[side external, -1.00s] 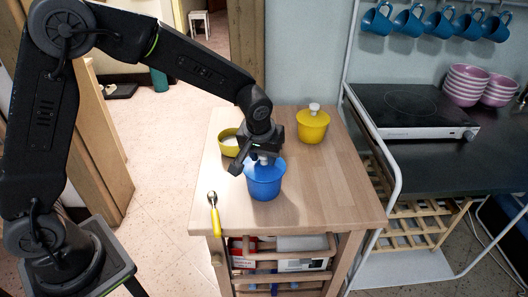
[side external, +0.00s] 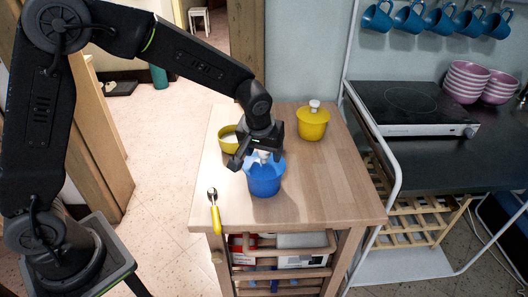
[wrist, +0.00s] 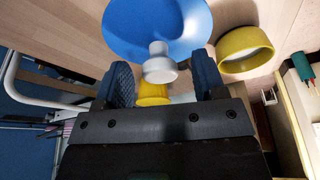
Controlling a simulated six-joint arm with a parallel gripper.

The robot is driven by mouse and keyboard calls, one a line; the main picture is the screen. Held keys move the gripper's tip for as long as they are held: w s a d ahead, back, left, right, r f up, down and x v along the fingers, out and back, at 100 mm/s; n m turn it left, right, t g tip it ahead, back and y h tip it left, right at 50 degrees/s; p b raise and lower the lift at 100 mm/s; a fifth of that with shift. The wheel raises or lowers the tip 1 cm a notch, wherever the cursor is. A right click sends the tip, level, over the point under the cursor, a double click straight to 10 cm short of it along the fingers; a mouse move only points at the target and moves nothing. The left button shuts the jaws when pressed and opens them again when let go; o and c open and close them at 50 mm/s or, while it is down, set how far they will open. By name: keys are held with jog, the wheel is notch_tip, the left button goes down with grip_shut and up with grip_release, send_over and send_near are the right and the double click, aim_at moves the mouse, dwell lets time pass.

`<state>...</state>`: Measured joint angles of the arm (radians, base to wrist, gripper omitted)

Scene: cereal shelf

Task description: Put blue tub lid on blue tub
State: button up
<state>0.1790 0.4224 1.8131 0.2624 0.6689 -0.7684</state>
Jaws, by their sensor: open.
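The blue tub (side external: 264,181) stands upright near the middle of the wooden table. The blue lid (wrist: 150,25) with its pale knob (wrist: 159,66) shows in the wrist view. In the side view the lid is at the tub's top, partly hidden by my gripper; I cannot tell if it is seated flat or tilted. My gripper (side external: 252,159) is just above the tub, at the lid. In the wrist view my gripper (wrist: 162,75) is open, with a finger on each side of the knob and gaps between them.
A yellow bowl (side external: 228,146) with pale contents stands behind and left of the tub. A yellow lidded tub (side external: 312,124) stands at the back right. A yellow-handled spoon (side external: 214,211) lies at the left front. The table's right front is clear.

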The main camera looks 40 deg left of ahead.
jog(key=v, duration=1.2)
jog(key=shift+r, duration=0.4)
jog(key=shift+s, duration=0.1)
jog(key=s+a+r+m+t, duration=0.1)
jog(key=s+a+m, duration=0.1)
jog(key=s, duration=0.8)
jog(key=s+a+r+m+t+h, duration=0.1)
jog(key=s+a, duration=0.3)
jog(key=s, duration=0.7)
jog(key=shift+a+m, duration=0.3)
jog(key=shift+m, duration=0.5)
